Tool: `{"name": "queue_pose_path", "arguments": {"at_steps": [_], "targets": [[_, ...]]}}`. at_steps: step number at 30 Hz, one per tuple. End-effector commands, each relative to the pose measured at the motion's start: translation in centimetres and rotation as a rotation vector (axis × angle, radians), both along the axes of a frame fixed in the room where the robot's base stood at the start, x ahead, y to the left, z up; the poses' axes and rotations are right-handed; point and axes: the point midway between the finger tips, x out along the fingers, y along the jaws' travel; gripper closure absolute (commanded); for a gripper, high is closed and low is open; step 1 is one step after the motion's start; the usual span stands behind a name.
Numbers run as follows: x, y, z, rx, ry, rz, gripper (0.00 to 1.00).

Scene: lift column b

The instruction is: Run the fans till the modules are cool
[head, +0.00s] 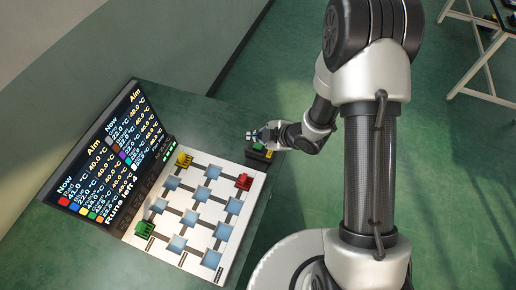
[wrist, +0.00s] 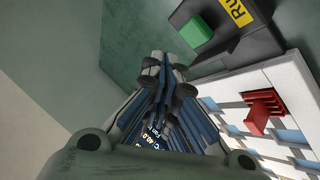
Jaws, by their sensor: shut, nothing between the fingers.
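A white board (head: 222,170) with several blue squares joined by grey bars lies on the green table. A yellow block (head: 184,159) sits at its back left edge, a red block (head: 243,182) at the right and a green block (head: 144,229) at the front left; all have slatted tops. A black box with a green button (wrist: 196,32) and a yellow label starting "RU" stands beyond the board's far right corner. My gripper (head: 252,135) is shut and empty above and beside this box. The fingertips (wrist: 164,66) point apart from the button in the wrist view.
A tilted display (head: 110,150) stands along the board's left side, with "Now" and "Aim" temperatures beside coloured squares and "Runs left 4". A wall (head: 150,40) rises behind the table. A pale-framed table (head: 480,60) stands far right.

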Motion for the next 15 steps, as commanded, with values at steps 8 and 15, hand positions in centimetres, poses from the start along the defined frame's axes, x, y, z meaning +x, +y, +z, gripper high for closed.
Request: {"name": "queue_pose_path", "arguments": {"at_steps": [8,15], "targets": [[0.0,0.0,-2.4,0.001,0.000,-0.001,1.00],[0.0,0.0,-2.3,0.001,0.000,-0.001,1.00]]}}
